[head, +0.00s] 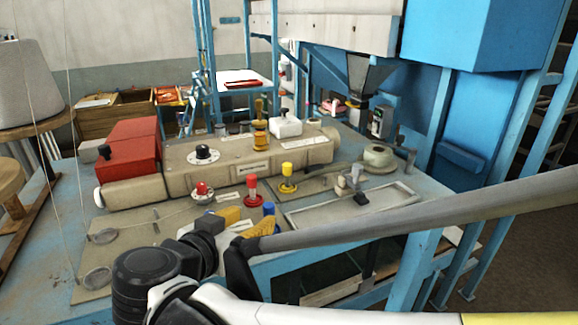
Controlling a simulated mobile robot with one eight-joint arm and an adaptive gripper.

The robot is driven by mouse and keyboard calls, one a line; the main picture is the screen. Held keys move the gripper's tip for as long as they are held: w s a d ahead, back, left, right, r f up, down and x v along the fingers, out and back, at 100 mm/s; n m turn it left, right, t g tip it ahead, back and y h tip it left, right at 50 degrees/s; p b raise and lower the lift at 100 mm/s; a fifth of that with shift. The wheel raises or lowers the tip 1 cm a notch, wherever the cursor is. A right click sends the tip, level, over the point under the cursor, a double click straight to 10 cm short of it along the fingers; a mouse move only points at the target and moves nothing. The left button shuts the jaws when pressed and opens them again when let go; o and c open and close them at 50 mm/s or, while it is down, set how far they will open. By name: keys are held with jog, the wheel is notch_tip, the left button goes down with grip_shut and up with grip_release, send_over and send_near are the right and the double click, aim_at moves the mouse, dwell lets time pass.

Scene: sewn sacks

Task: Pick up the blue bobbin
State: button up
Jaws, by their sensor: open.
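The blue bobbin (269,208) stands on the blue workbench near its front edge. Only its blue top shows; its lower part is hidden behind a yellow finger pad of my gripper. My gripper (253,218) is open, its two yellow-padded fingers spread apart. The right-hand finger overlaps the bobbin in the picture. I cannot tell whether it touches the bobbin, and nothing is visibly held.
A red bobbin (252,188) and a yellow bobbin (287,177) stand just behind. The beige sewing machine (225,160) lies across the bench behind them. A shallow grey tray (345,222) is at right. Blue uprights (430,170) rise beyond.

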aim_at(266, 214)
jog(key=x, duration=0.5)
jog(key=p+x, duration=0.1)
jog(key=x, duration=0.1)
jog(key=shift+d+f, duration=0.25)
jog(key=shift+d, duration=0.05)
jog(key=shift+s, duration=0.15)
jog(key=shift+c, duration=0.4)
grip_shut()
